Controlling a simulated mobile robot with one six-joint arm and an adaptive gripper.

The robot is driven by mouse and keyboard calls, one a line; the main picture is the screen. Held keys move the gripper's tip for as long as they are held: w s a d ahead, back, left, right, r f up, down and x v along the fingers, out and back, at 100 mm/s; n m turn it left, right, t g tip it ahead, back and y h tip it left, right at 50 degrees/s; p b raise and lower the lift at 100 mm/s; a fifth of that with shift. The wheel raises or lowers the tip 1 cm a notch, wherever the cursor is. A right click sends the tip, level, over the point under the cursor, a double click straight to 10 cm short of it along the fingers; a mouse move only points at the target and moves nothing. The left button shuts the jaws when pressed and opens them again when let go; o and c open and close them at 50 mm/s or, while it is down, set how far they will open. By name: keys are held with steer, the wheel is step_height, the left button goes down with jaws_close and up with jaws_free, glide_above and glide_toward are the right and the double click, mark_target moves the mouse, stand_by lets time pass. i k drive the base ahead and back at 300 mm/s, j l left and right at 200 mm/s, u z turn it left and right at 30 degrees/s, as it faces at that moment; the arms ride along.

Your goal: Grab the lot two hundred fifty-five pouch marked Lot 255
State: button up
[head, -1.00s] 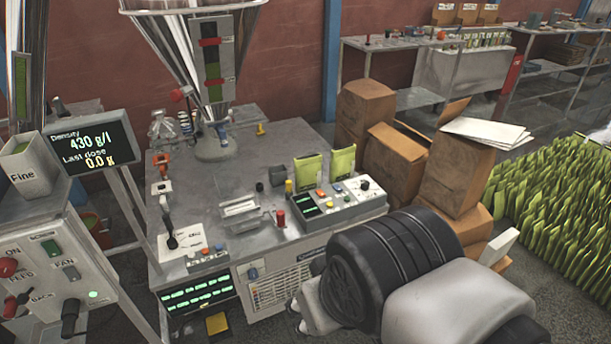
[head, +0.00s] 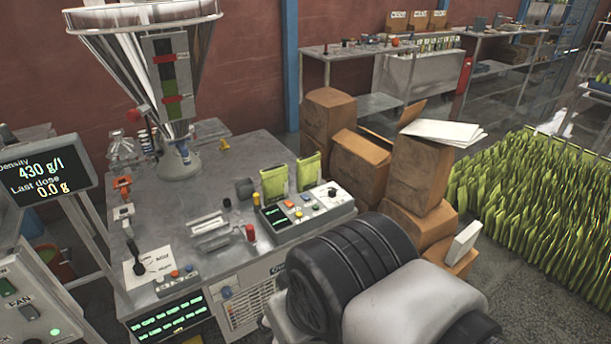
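Two green pouches stand upright side by side on the grey worktable (head: 210,180), behind a control box: a left pouch (head: 275,183) and a right pouch (head: 309,171). Many more green pouches (head: 525,195) stand in dense rows on the floor at the right. My gripper is not in view; only a dark, ribbed and pale part of my own body shows at the bottom centre.
A control box (head: 303,212) sits at the table's right edge. Brown cardboard boxes (head: 420,172) are stacked between the table and the floor pouches. A large clear hopper (head: 125,60) rises above the table. A density display (head: 45,170) stands at left. Bare floor shows at lower right.

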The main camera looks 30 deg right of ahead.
mark_target(274, 181)
steer(key=i+l, duration=0.45)
steer(key=i, duration=0.2)
steer(key=i+l, duration=0.45)
steer(key=i, duration=0.15)
steer(key=i+l, duration=0.45)
steer(key=i, duration=0.2)
